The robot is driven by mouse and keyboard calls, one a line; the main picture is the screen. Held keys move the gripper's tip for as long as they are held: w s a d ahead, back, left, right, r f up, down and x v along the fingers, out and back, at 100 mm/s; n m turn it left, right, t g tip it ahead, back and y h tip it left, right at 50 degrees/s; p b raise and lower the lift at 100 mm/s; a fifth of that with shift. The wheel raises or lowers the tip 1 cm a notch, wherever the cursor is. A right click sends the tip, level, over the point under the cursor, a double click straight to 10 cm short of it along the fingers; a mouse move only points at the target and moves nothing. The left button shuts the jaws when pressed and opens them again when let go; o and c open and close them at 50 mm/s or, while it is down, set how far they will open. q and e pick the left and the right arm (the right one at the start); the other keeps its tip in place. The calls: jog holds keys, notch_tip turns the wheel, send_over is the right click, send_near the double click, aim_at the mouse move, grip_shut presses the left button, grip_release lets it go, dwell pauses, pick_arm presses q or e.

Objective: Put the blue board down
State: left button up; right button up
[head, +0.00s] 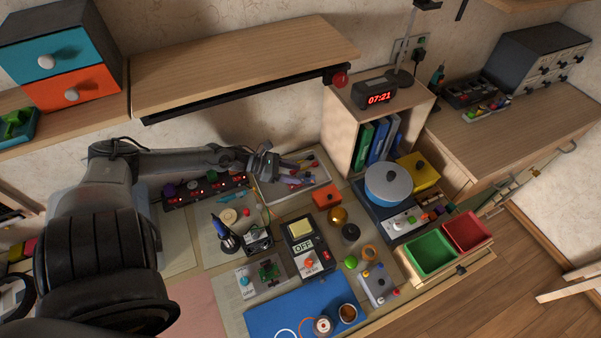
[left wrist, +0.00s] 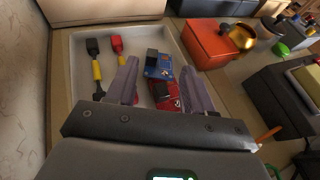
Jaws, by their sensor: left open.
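A small blue board (left wrist: 155,63) lies in a pale shallow tray (head: 277,201) against the back wall. It shows in the left wrist view between my fingertips, with a dark block on it and a red piece just below. My left gripper (head: 300,172) is over the tray; in the left wrist view its two grey fingers (left wrist: 159,75) stand apart on either side of the board. I see no clear grip on it. In the head view the fingers largely hide the board. My right gripper is not in view.
A large blue mat (head: 270,316) lies at the front. The bench is crowded.

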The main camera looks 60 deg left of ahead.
pick_arm(q)
jog(key=shift+p+v, duration=0.4)
jog(key=shift+v, duration=1.2)
